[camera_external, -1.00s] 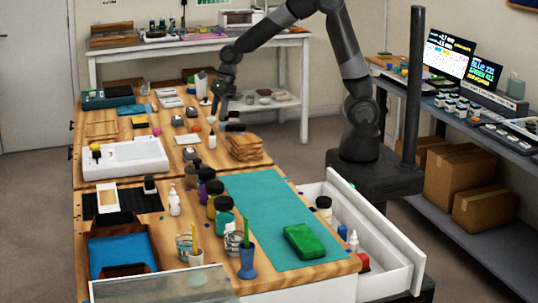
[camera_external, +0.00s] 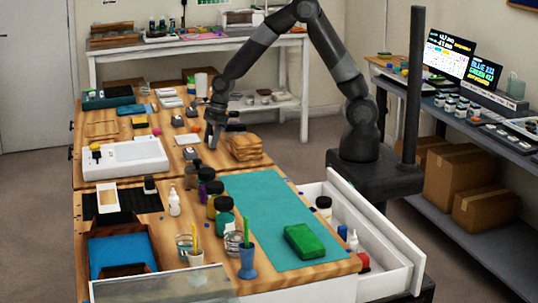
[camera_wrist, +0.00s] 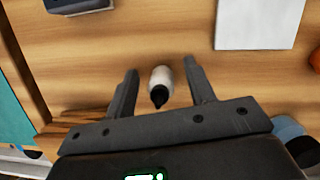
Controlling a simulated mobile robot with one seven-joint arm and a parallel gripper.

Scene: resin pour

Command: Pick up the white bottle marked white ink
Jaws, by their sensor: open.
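A small white bottle with a dark tip (camera_wrist: 160,76) stands on the wooden table. I see it from above in the wrist view, and no label can be read. My gripper (camera_wrist: 160,70) is open, with one finger on each side of the bottle and a gap visible on both sides. In the external view my gripper (camera_external: 212,140) is low over the table, left of the stack of wooden pieces, and hides the bottle there.
The stack of wooden pieces (camera_external: 244,146) is close on the right. Dark-lidded jars (camera_external: 208,185) stand toward the front, near another white bottle (camera_external: 174,202). A white sheet (camera_wrist: 258,22) lies flat on the table. An open drawer (camera_external: 375,235) sticks out at right.

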